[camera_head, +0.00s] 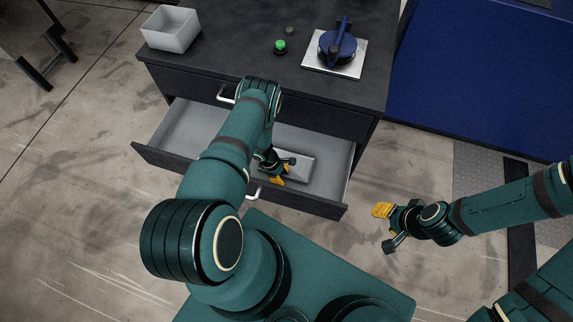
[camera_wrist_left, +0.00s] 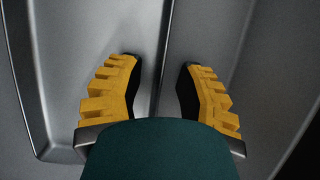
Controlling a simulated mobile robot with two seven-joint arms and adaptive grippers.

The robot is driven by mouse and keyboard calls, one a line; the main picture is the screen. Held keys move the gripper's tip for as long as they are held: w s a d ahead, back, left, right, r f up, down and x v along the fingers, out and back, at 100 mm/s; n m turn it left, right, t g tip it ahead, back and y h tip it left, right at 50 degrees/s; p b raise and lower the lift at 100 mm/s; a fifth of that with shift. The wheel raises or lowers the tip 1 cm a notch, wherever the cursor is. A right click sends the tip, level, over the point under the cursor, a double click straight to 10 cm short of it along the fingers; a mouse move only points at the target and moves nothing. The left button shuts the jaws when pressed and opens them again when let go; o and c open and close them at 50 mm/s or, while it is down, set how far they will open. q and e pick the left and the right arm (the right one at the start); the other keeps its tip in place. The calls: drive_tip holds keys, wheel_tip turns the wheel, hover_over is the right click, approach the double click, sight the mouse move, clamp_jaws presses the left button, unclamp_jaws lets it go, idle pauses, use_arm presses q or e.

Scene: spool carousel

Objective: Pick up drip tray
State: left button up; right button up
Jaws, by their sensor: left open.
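The drip tray (camera_head: 299,168) is a shallow grey metal tray lying in the open drawer (camera_head: 350,158). My left gripper (camera_head: 277,172) is down in the drawer at the tray's left part, and the arm hides some of the tray. In the left wrist view, the two yellow-padded fingers (camera_wrist_left: 158,85) are open and apart. A long raised metal edge, apparently the tray's (camera_wrist_left: 75,60), runs between them; contact cannot be told. My right gripper (camera_head: 384,228) hangs empty over the floor right of the drawer, its fingers apart.
The dark cabinet top (camera_head: 225,50) carries a grey bin (camera_head: 170,30), a green button (camera_head: 280,46) and a blue-handled round device (camera_head: 338,44) on a metal plate. A blue panel (camera_head: 480,70) stands to the right. The drawer's left part is empty.

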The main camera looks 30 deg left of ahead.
use_arm(q)
clamp_jaws()
drive_tip(key=shift+r, duration=0.1)
